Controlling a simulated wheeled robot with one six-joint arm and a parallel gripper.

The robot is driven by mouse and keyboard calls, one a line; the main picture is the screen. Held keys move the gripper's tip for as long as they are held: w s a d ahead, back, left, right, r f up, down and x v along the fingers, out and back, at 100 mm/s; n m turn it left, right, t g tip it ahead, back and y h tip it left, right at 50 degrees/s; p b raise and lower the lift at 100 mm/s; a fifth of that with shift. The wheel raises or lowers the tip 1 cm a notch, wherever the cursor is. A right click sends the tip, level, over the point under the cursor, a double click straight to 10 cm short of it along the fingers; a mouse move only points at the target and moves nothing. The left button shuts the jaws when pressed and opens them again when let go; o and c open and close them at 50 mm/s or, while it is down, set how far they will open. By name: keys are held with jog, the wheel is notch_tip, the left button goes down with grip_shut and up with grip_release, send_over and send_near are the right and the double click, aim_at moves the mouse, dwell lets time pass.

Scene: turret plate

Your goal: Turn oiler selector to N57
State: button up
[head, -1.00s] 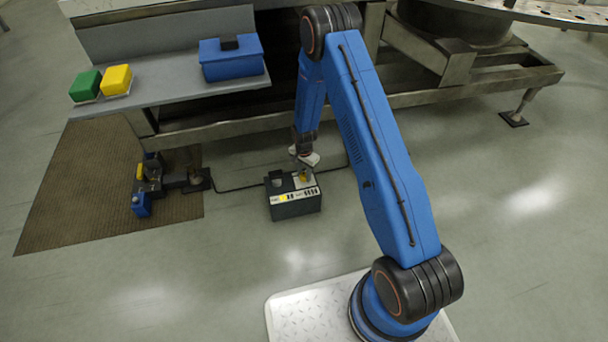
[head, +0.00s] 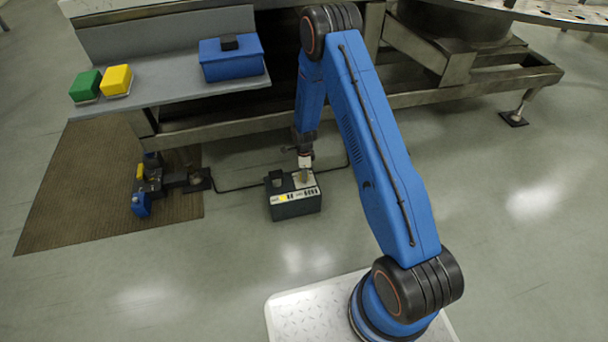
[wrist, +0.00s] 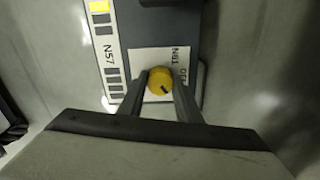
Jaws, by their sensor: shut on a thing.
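The oiler (head: 296,208) is a dark box on the floor with a pale label strip on its front edge. Its selector is a yellow round knob (wrist: 160,78) with a dark pointer mark, which points to the lower right in the wrist view. N57 is printed on the label strip (wrist: 109,53) to the left. My gripper (wrist: 161,85) is shut on the knob, one finger on each side. In the head view my gripper (head: 305,174) reaches down onto the box top.
A grey shelf (head: 160,92) with a blue case (head: 230,62), a green block (head: 86,85) and a yellow block (head: 117,79) overhangs the floor behind. A pedal unit (head: 150,187) stands on the brown mat (head: 80,190) at left. Floor right of the box is clear.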

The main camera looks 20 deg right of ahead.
jog(key=shift+m, duration=0.5)
jog(key=o, duration=1.1)
notch_tip(320, 180, up, 17)
jog(key=shift+r, duration=0.2)
dwell(0.4)
